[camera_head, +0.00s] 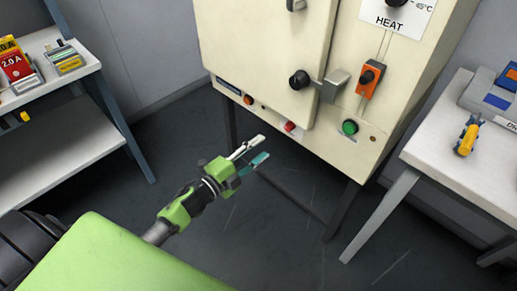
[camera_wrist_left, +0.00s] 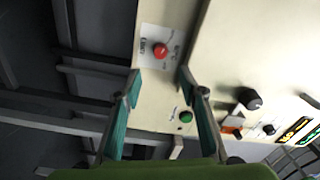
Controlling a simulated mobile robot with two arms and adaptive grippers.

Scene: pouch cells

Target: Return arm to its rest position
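My left gripper (camera_head: 256,153) is green and black with teal finger pads. In the head view it is in front of the lower part of a cream heating cabinet (camera_head: 262,60), above the dark floor. Its fingers are apart with nothing between them. In the left wrist view the open gripper (camera_wrist_left: 158,95) faces the cabinet front (camera_wrist_left: 255,45), with a red button (camera_wrist_left: 160,50) and a green button (camera_wrist_left: 185,117) seen beyond the fingers. I cannot tell from these views whether it touches the cabinet. My right gripper is not in view.
A white shelf unit (camera_head: 60,150) with labelled boxes stands at left. A white table (camera_head: 425,150) at right holds a yellow tool (camera_head: 467,136) and a grey device (camera_head: 487,98). A black door knob (camera_head: 299,80) and an orange switch (camera_head: 370,80) stick out from the cabinet.

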